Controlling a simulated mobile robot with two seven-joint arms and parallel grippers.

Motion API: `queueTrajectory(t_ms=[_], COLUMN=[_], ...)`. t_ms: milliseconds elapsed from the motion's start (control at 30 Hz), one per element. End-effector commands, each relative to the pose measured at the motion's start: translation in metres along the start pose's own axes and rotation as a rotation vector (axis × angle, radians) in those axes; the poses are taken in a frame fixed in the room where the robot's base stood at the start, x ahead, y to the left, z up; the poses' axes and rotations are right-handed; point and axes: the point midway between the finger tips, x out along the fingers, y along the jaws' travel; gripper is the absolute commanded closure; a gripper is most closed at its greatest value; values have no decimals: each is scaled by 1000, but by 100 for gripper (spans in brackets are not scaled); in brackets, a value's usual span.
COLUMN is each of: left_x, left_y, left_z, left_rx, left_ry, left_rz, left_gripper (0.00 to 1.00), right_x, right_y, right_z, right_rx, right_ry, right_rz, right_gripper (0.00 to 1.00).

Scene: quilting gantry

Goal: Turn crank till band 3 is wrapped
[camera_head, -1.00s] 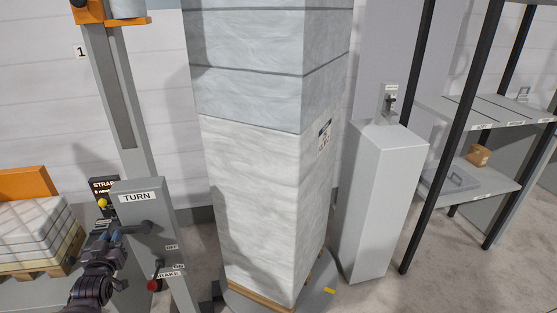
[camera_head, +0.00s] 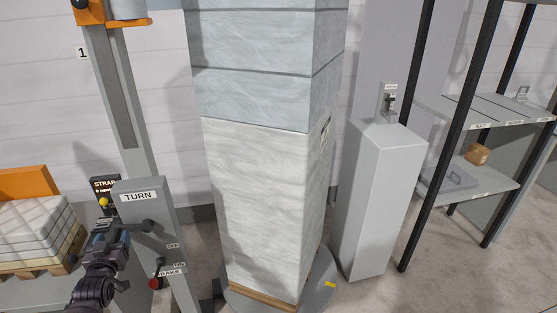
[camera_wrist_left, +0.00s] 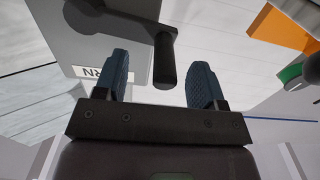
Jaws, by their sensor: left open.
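A crank (camera_head: 149,226) sits on the grey post labelled TURN (camera_head: 140,196) at the left. My left gripper (camera_head: 122,240) is close to it, with its fingers open. In the left wrist view, the crank's dark handle (camera_wrist_left: 164,62) lies in the gap between the two blue fingertips; I cannot tell whether they touch it. A tall load (camera_head: 263,190) stands on a pallet on the round turntable (camera_head: 322,285). Its upper part is blue-grey with dark seams, its lower part whiter. No band number shows on it. My right gripper is out of view.
A red brake knob (camera_head: 154,285) with ON and OFF labels is low on the post. A dark STRAP sign (camera_head: 104,184) stands behind. A grey pedestal (camera_head: 380,200) and a black-framed shelf (camera_head: 470,190) are at the right. A low stack (camera_head: 35,230) is at far left.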

Motion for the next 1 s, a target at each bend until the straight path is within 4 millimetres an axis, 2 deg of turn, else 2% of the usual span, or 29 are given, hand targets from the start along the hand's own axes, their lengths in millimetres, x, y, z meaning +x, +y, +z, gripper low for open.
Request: queueTrajectory(t_ms=[33,500,1000], left_x=[-4,-42,-79], left_y=[0,1,0], left_z=[-5,-4,-3], left_rx=[-1,0,0], left_ry=[3,2,2], left_rz=[0,1,0], left_gripper=[36,36,36], right_x=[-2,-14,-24], right_y=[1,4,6], right_z=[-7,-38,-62], right_rx=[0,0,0], right_ry=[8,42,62], right_rz=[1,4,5], right_gripper=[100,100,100])
